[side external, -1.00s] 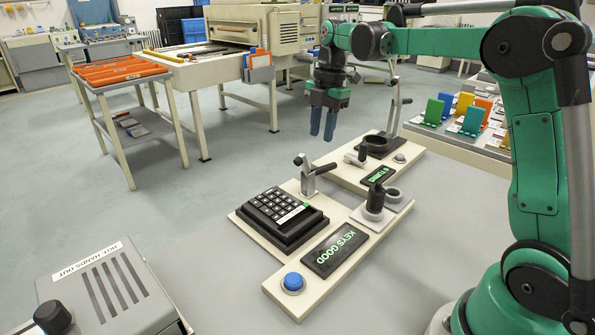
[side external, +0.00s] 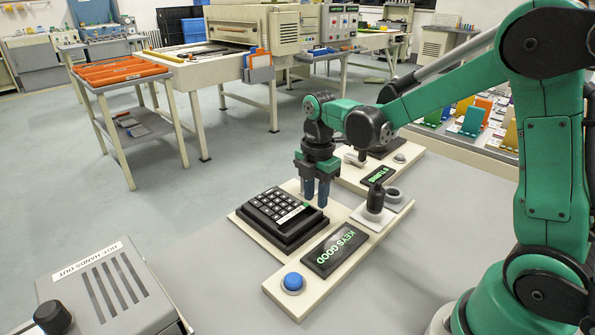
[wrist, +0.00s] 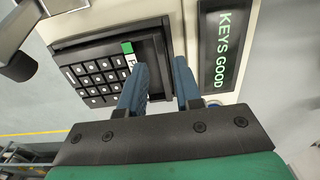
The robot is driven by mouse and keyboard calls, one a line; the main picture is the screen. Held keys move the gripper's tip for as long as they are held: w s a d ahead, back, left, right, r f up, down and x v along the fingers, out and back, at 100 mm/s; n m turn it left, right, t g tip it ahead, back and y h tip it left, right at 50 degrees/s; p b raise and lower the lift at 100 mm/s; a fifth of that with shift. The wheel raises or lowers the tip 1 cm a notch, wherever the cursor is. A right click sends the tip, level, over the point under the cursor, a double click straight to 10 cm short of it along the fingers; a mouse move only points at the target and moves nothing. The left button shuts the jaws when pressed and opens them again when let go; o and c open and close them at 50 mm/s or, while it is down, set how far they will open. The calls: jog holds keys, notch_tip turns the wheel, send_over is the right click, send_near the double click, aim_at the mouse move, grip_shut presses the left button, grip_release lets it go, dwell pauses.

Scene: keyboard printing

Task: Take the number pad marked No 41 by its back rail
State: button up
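The number pad (side external: 272,208) is black with rows of dark keys, a white label strip and a green mark. It sits on a cream fixture board. In the wrist view the pad (wrist: 92,72) lies left of the fingers, and its label is partly hidden and not readable. My gripper (side external: 317,190) points down at the pad's right end in the side view. In the wrist view its two blue fingers (wrist: 161,66) are apart, with the pad's dark edge strip showing between them. I cannot tell whether they touch it.
A "KEYS GOOD" panel (side external: 335,250) and a blue button (side external: 293,282) sit on the nearer board. A black knob post (side external: 375,200) stands right of the gripper. A second dark panel (side external: 378,176) lies behind. A grey vented box (side external: 105,290) is front left.

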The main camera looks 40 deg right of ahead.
aim_at(315, 215)
jog(key=shift+f, duration=2.3)
grip_shut()
